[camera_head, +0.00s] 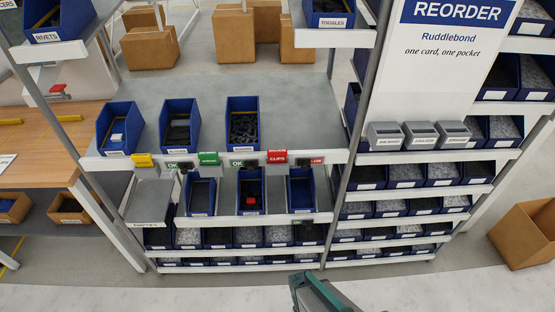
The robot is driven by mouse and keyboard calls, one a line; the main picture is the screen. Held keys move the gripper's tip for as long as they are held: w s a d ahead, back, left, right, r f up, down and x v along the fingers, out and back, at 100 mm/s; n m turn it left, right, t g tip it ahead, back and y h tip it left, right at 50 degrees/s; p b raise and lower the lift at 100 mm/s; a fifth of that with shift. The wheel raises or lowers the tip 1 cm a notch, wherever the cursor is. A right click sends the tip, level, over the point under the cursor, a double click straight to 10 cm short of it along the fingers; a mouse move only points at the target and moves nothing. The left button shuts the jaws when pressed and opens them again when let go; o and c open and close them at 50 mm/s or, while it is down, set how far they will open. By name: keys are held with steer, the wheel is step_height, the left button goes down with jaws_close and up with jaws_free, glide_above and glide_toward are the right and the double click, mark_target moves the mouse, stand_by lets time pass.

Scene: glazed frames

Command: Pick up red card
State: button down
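A red card (277,157) with white lettering that seems to read "CLIPS" stands at the front edge of the middle shelf (185,92). It is below and right of a blue bin (242,124) holding dark parts. A smaller red tag (317,161), apparently reading "LOW", is just right of it. Another small red object (250,200) lies in a blue bin (250,181) on the shelf below. A teal and grey part of my arm shows at the bottom edge, well below and apart from the cards. My gripper's fingers are not visible.
A green card (208,158) and a yellow card (143,160) share the shelf edge. A "REORDER" board (456,45) stands right, above three grey pockets (423,134). Rack posts flank the shelves. A cardboard box (527,232) sits right. Floor before the rack is clear.

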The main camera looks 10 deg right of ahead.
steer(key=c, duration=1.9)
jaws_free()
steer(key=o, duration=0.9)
